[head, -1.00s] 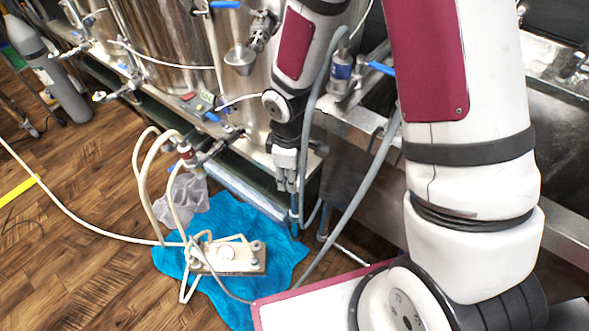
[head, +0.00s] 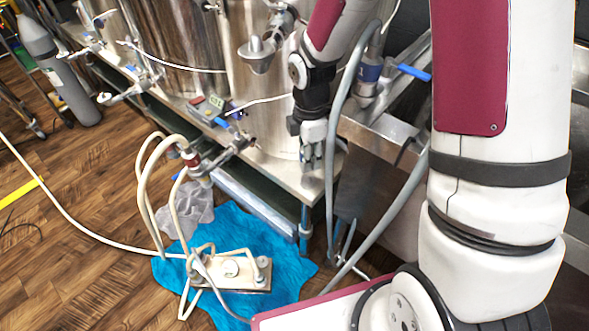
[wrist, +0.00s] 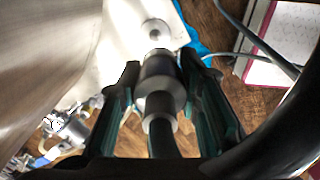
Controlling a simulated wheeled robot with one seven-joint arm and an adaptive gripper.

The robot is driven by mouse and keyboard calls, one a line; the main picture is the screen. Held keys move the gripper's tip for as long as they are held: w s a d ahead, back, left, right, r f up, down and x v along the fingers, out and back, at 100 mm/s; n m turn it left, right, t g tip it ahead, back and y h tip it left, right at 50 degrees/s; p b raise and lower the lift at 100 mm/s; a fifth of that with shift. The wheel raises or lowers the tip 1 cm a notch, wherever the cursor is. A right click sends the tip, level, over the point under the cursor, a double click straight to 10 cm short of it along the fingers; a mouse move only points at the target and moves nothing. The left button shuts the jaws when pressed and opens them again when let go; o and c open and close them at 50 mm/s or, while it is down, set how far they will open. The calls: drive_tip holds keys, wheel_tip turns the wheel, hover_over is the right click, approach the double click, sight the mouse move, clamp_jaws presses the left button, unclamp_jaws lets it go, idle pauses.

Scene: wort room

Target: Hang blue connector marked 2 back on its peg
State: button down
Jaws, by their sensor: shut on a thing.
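My gripper (head: 312,155) points down in front of the steel kettle, near the bench edge. In the wrist view, my gripper (wrist: 160,65) is shut on a grey metal connector (wrist: 160,80); its dark end lies toward the camera. I see no blue or number 2 on this connector, and the head view shows little of it behind the fingers. A steel fitting with a blue band (head: 368,73) is at the sink's left end, to the right of my gripper, with a grey hose beside it. I cannot make out a mark or a free peg.
The steel kettle (head: 265,110) is close behind my gripper. Grey hoses (head: 385,215) hang just to its right, by the steel sink. A blue cloth (head: 240,235) with a plate-like device (head: 235,275) lies on the wood floor below. Open floor is at left.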

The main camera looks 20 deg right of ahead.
drive_tip(key=shift+w+d+r+n, duration=0.25)
drive_tip(key=shift+r+n, duration=0.1)
drive_tip(key=shift+r, duration=0.1)
drive_tip(key=shift+w+d+r+n, duration=0.15)
drive_tip(key=shift+d+r+n, duration=0.05)
drive_tip(key=shift+r+n, duration=0.2)
drive_tip(key=b, duration=0.5)
hover_over(309, 178)
wheel_tip(309, 178, down, 6)
drive_tip(key=shift+w+a+r, duration=0.15)
drive_tip(key=shift+r, duration=0.1)
drive_tip(key=shift+f+b, duration=0.5)
drive_tip(key=shift+f, duration=0.35)
drive_tip(key=shift+f+b, duration=0.65)
drive_tip(key=shift+f, duration=0.65)
drive_tip(key=c, duration=1.1)
unclamp_jaws()
wheel_tip(309, 178, up, 12)
drive_tip(key=shift+r, duration=0.1)
